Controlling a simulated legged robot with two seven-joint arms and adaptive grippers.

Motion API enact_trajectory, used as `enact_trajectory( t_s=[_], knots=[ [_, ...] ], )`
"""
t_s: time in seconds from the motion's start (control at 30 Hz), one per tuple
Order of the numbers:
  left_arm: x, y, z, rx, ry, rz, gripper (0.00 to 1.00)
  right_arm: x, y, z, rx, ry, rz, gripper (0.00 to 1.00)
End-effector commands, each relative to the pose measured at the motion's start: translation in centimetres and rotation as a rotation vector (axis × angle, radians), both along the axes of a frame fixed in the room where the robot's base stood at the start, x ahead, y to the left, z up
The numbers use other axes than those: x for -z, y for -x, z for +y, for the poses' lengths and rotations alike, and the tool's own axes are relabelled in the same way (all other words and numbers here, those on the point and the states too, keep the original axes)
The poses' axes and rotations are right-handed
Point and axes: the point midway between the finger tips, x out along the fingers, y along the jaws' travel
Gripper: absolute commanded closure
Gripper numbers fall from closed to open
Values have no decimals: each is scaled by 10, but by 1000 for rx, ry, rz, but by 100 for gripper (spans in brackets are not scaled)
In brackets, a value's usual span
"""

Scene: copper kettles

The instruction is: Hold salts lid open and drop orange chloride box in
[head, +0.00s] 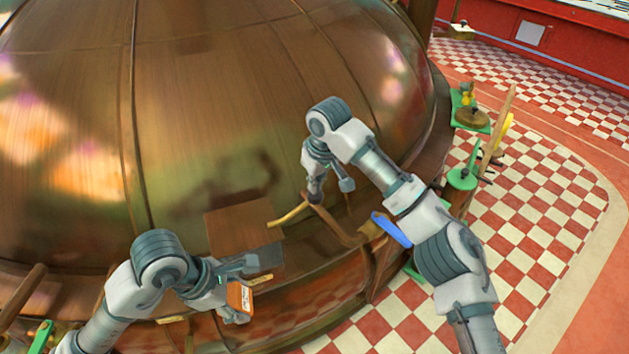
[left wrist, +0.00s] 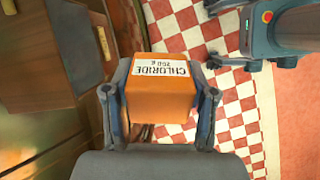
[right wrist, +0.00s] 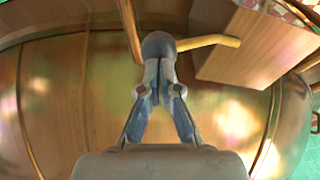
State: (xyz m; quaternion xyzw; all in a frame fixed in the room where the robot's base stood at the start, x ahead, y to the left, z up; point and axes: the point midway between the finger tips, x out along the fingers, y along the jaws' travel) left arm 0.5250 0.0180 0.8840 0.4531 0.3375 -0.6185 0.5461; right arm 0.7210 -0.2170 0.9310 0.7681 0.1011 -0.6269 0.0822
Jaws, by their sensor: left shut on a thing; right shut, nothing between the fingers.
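The orange chloride box (head: 238,297) is held between the fingers of my left gripper (head: 236,282), low in front of the copper kettle. In the left wrist view the box (left wrist: 160,97) shows its white label, with a finger on each side. My right gripper (head: 316,190) is shut and empty by the bar's right end.
The copper kettle (head: 250,110) fills the left and middle of the head view. Green stands (head: 462,178) hold items at the right. The red and white checked floor (head: 530,230) is open beyond them.

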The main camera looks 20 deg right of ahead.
Motion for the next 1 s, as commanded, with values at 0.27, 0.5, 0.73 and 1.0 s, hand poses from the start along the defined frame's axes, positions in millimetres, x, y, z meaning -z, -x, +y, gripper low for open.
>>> enact_trajectory(
  t_s=[0.27, 0.5, 0.73, 1.0],
  knots=[
    [1, 0, 0, 0, 1, 0, 87, 4, 0, 1, -1, 0, 3, 100],
    [1, 0, 0, 0, 1, 0, 87, 7, 0, 0, -1, -1, 4, 100],
    [1, 0, 0, 0, 1, 0, 87, 14, 0, -4, -1, 0, 4, 100],
    [1, 0, 0, 0, 1, 0, 87, 23, 0, -8, -1, 0, 5, 100]
  ],
)
